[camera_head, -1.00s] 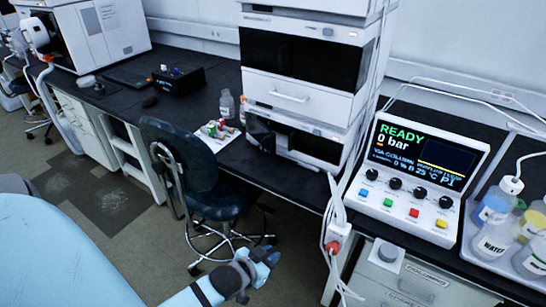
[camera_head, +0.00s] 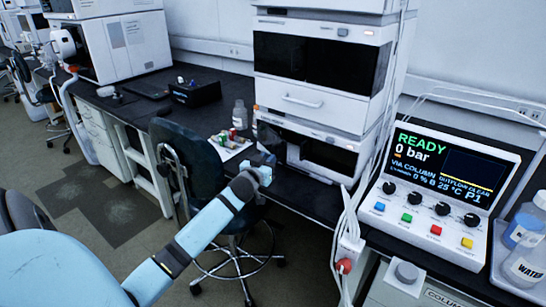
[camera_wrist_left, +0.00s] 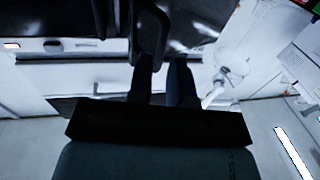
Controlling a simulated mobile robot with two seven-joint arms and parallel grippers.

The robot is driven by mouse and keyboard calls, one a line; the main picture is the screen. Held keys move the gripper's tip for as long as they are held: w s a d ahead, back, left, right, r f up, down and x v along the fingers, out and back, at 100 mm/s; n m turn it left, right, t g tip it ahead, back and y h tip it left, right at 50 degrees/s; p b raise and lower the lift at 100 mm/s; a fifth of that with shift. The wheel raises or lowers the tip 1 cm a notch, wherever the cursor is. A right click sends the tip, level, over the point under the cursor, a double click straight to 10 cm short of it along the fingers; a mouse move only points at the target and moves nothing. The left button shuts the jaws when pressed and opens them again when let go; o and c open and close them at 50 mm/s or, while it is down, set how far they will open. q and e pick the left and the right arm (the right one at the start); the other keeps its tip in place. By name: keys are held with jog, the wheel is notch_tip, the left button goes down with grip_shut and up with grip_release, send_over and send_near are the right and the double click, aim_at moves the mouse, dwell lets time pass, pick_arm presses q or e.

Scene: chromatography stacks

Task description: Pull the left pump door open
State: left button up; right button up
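The pump unit (camera_head: 330,140) is the lowest white box of the stack on the bench. Its dark left door (camera_head: 270,137) sits at the lower left of its front, partly behind my gripper; I cannot tell whether it is ajar. My left gripper (camera_head: 266,168) is in front of that door, close to it; contact cannot be told. In the left wrist view its two dark fingers (camera_wrist_left: 164,78) stand apart with a narrow light gap between them. A dark curved part lies just beyond the fingertips, too dim to identify. My right gripper is not in view.
A dark chair (camera_head: 190,160) stands left of my left forearm, close to it. Small bottles on a white tray (camera_head: 230,147) lie beside the stack. The control box (camera_head: 440,190) and hanging white cables (camera_head: 347,235) are to the right.

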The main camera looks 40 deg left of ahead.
pick_arm(q)
jog(key=x, duration=0.4)
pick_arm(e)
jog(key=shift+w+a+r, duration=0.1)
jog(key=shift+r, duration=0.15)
